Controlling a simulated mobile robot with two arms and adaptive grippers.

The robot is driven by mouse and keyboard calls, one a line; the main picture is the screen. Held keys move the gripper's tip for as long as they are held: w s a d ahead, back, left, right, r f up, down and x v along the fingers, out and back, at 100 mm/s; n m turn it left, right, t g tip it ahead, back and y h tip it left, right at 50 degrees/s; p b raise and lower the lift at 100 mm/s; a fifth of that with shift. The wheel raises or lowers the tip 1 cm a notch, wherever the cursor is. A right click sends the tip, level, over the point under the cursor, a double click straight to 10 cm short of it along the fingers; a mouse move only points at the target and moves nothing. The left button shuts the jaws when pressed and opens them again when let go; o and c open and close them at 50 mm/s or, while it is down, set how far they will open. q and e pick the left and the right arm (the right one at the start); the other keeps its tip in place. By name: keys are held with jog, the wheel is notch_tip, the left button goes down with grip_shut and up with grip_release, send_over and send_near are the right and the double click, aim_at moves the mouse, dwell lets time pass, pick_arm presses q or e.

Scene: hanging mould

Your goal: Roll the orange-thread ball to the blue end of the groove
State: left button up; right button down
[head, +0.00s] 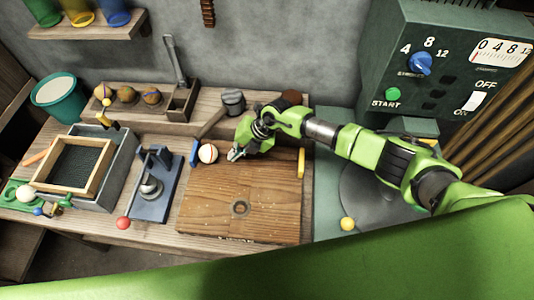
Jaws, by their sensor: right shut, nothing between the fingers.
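A pale ball with an orange-brown line (208,153) rests at the left part of the wooden board's back edge, close beside the blue end piece (194,153). The yellow end piece (301,163) stands at the right of the board. The groove between them is largely hidden behind my right gripper and arm. My right gripper (234,154) is shut and empty, low over the board just right of the ball; a small gap seems to separate them. My left gripper does not show.
The wooden board (240,208) is clear in front. A blue press (157,185) and a framed mesh tray (75,165) stand to its left. A rack with several balls (127,95) is behind. A green control box (430,70) stands at right.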

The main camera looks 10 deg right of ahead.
notch_tip(320, 180, up, 7)
jog(key=p, duration=0.6)
jog(key=shift+p, duration=0.35)
jog(key=shift+f, duration=0.1)
